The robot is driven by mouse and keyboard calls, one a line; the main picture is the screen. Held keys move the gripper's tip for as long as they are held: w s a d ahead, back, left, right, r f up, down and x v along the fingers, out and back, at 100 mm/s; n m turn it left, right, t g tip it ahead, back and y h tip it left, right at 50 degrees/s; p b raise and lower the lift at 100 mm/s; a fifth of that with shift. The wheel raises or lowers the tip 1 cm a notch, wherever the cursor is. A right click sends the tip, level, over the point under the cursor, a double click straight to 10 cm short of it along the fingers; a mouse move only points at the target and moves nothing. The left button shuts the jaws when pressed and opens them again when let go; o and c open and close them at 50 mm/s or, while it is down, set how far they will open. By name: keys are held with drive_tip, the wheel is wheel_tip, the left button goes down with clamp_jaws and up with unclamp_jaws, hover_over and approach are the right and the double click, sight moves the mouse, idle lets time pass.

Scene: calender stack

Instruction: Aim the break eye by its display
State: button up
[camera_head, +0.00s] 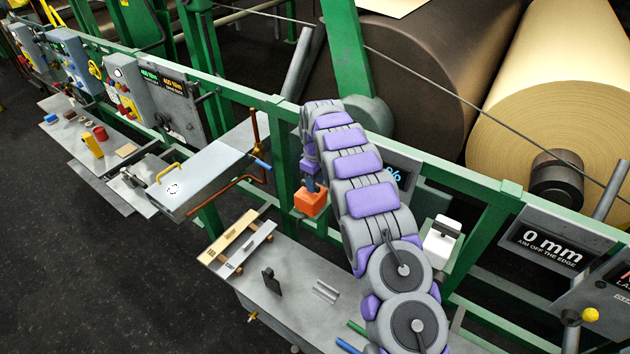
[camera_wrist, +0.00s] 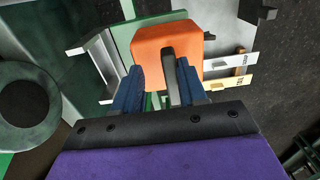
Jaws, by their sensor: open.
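My gripper (camera_wrist: 158,88) is open, with its blue fingers apart at the near side of an orange block (camera_wrist: 148,45). A dark grey upright piece on the block (camera_wrist: 169,68) shows between the fingers; I cannot tell if either finger touches it. In the head view my gripper (camera_head: 312,184) points down at the orange block (camera_head: 310,203) beside the green rail. A display with a light-blue percent sign (camera_head: 400,174) is mostly hidden behind my arm, so its number cannot be read. I cannot tell for sure that the orange block is the break eye.
A display (camera_head: 548,240) at right reads "0 mm, aim off the edge". A grey bench (camera_head: 275,290) below holds small parts and wooden strips. Green rails (camera_head: 480,183) run across, with large rolls (camera_head: 555,100) behind. Control boxes (camera_head: 128,90) stand at left. Dark floor (camera_head: 110,270) is free.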

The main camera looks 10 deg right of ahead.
drive_tip(key=shift+a, duration=1.05)
drive_tip(key=c, duration=0.4)
drive_tip(key=shift+a, duration=0.25)
drive_tip(key=shift+c, duration=1.7)
drive_tip(key=shift+d+f, duration=0.1)
drive_tip(key=shift+d, duration=0.45)
clamp_jaws()
drive_tip(key=shift+a, duration=0.2)
drive_tip(key=shift+d+m+b, duration=0.15)
drive_tip(key=shift+m+b, duration=0.25)
drive_tip(key=shift+m, duration=0.6)
